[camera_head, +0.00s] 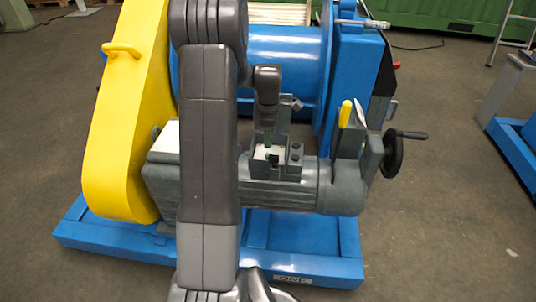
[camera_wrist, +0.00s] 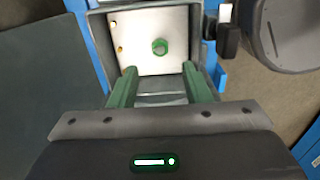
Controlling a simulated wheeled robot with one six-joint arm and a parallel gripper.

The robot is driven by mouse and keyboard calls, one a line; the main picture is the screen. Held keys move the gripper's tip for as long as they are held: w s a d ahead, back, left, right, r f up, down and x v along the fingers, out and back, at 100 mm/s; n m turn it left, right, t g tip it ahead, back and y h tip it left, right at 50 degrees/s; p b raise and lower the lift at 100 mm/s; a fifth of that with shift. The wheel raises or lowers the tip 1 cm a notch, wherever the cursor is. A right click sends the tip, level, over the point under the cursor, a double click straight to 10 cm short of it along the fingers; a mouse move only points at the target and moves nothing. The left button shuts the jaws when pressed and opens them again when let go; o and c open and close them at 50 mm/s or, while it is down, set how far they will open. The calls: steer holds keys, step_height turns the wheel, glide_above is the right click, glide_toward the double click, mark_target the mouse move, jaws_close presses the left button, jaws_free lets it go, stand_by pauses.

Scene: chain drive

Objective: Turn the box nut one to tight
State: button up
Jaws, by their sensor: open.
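The open terminal box (camera_head: 258,172) sits on top of the grey motor in the head view. In the wrist view the box (camera_wrist: 99,38) has a pale plate (camera_wrist: 140,62) inside, with one green hex nut (camera_wrist: 160,46) on it. Nothing marks this nut as nut one. My gripper (camera_wrist: 160,72) is open and empty, its two green fingers apart on the near side of the nut, not around it.
Two small brass-coloured spots (camera_wrist: 120,50) show at the plate's left. A dark block with a white tip (camera_wrist: 226,28) stands at the box's right. The yellow guard (camera_head: 125,110), blue drum (camera_head: 285,75) and handwheel (camera_head: 394,153) surround the motor (camera_head: 290,195).

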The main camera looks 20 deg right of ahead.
step_height(320, 180, down, 8)
steer(key=shift+r+b, duration=0.25)
steer(key=shift+b, duration=0.5)
jaws_close()
